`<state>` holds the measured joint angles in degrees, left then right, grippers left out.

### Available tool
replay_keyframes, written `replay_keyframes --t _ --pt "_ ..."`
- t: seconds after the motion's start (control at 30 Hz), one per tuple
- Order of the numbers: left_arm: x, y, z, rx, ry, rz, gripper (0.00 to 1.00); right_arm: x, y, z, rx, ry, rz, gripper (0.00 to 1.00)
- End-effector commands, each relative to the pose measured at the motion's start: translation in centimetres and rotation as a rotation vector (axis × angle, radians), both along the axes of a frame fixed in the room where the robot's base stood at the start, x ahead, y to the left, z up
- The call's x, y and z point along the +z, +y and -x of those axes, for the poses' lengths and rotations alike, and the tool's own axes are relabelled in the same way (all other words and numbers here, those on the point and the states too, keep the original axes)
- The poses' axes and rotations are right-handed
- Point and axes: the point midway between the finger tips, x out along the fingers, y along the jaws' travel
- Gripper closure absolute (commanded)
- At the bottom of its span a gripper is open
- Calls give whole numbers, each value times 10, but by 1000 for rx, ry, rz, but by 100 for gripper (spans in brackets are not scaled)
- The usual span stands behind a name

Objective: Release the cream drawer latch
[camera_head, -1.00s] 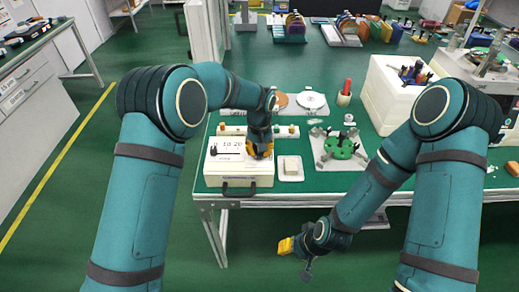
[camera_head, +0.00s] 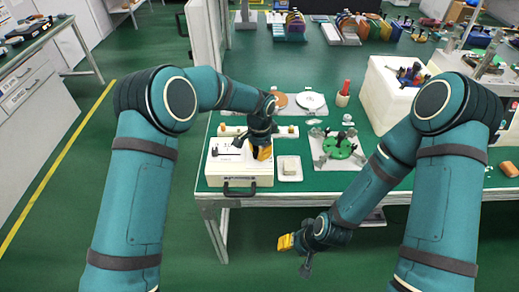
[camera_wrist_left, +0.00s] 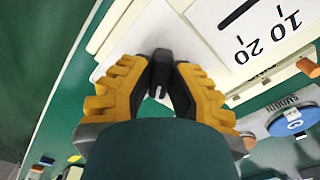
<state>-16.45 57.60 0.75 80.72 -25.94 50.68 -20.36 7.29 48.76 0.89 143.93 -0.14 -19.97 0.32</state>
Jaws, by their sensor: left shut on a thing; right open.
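The cream drawer unit (camera_head: 215,172) is a pale box at the near left of the table, with a black pull handle (camera_head: 240,190) on its front. A printed scale with 10 and 20 and a dark slot shows on its top face (camera_wrist_left: 272,25) in the left wrist view. My left gripper (camera_head: 263,153) is over the box's right end. In the left wrist view its yellow fingers (camera_wrist_left: 161,75) are shut on a small black knob (camera_wrist_left: 160,62), apparently the latch; the fingers hide part of it. My right gripper (camera_head: 294,250) is open and empty, low in front of the table.
A small white tray (camera_head: 290,175) holding a pale block stands close right of the box. Further right is a plate with a green round fixture (camera_head: 338,148). A red-topped holder (camera_head: 342,98) and a large white block (camera_head: 385,100) stand behind.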

Motion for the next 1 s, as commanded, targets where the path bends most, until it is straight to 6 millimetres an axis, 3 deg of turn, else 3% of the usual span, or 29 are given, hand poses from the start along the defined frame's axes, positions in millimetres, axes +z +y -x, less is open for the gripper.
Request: replay_keyframes --t 0.5,1.0 --pt "-2 0 2 -442 7 -1 100 11 0 -1 -3 -2 0 53" --pt "-3 0 2 -614 8 -1 100 14 0 -3 -5 -5 1 53"
